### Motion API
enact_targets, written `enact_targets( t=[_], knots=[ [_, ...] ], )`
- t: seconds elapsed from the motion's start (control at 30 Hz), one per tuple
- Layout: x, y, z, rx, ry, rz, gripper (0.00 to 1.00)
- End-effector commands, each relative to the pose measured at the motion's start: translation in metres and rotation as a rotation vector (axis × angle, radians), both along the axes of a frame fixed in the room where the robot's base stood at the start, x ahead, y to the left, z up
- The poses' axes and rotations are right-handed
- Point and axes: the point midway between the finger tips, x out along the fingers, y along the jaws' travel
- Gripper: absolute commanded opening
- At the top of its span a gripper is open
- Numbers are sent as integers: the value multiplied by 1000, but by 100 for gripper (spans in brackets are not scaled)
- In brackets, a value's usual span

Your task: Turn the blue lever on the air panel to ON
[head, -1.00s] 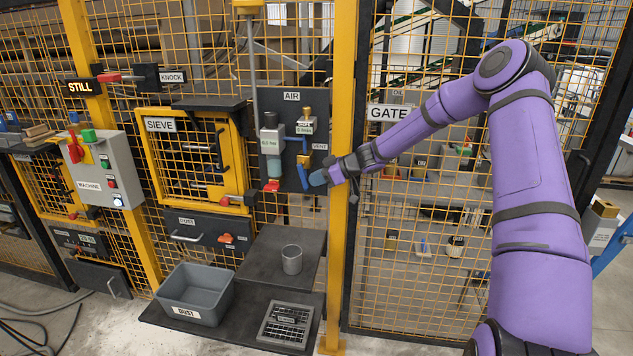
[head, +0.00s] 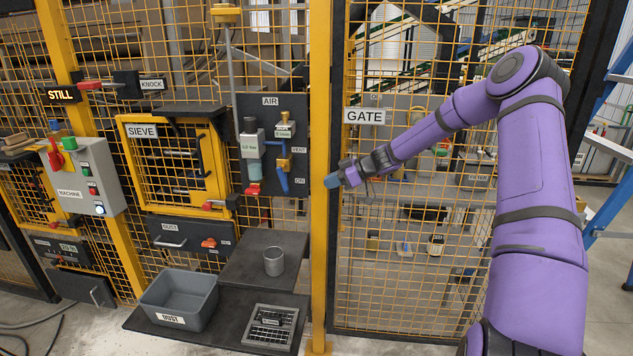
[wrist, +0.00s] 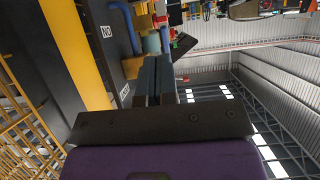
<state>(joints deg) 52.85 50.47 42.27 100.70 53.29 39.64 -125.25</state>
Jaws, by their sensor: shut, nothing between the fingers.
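The air panel (head: 270,112) is a dark board on the fence, left of the yellow post. Its blue lever (head: 283,182) hangs down from a brass-yellow valve (head: 284,163), slightly tilted, its lower end beside the ON label (head: 299,181). The VENT label (head: 298,150) is higher up. In the wrist view the blue lever (wrist: 125,22) shows at top left near the ON label (wrist: 107,31). My gripper (head: 332,181) is shut and empty, right of the lever and apart from it, in front of the post. Its closed fingers (wrist: 153,80) also show in the wrist view.
The yellow post (head: 318,240) stands close by my gripper. The gate (head: 400,250) is mesh, behind my arm. The sieve door (head: 165,165) is left of the panel. A dust bin (head: 180,298), a metal cup (head: 274,262) and a grate (head: 270,326) sit on dark shelves below.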

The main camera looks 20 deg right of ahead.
Motion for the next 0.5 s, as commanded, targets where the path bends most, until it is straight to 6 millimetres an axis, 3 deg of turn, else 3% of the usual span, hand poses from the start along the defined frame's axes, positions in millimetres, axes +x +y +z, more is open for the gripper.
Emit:
enact_targets(
  t=[0.2,0.5],
  knots=[
    [-12,-19,0,0,-1,0,0],
    [-15,-22,0,0,-1,0,0]
  ],
)
